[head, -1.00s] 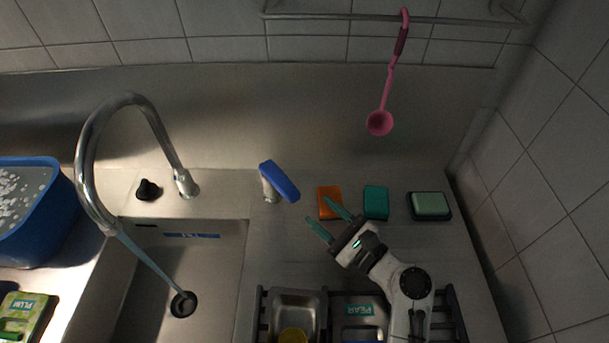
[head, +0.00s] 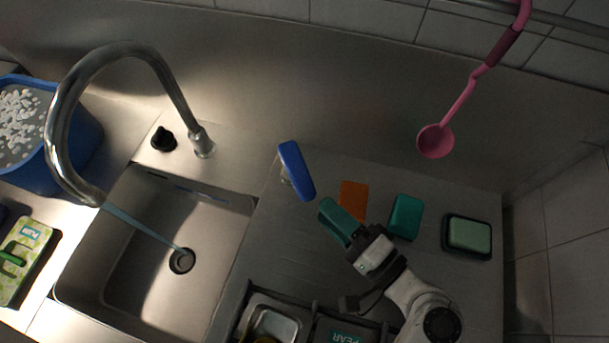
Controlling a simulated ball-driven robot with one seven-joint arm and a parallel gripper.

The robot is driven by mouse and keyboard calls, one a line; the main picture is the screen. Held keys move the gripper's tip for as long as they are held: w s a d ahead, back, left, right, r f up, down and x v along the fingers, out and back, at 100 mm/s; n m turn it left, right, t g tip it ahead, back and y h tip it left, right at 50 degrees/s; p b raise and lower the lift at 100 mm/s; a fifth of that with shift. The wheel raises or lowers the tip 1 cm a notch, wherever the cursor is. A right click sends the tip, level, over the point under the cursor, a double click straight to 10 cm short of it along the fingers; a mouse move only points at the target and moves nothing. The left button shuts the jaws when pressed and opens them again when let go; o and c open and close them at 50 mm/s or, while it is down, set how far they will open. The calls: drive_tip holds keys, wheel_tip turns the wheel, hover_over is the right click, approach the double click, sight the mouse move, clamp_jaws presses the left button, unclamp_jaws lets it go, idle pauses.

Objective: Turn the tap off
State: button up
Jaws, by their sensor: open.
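The chrome gooseneck tap (head: 128,50) arches over the sink at the left, and a blue-grey stream of water (head: 145,226) runs from its spout towards the drain. A blue lever (head: 297,171) on a short post stands on the counter right of the sink, leaning in the picture. A black knob (head: 163,139) sits left of the tap's base. The fingers overlap in this view, and the lever's post is mostly hidden.
A pink ladle (head: 435,141) hangs above. A blue tub (head: 80,155) stands far left.

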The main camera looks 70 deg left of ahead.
sight(298, 184)
drive_tip(key=x, duration=0.9)
drive_tip(key=shift+b, duration=0.35)
clamp_jaws()
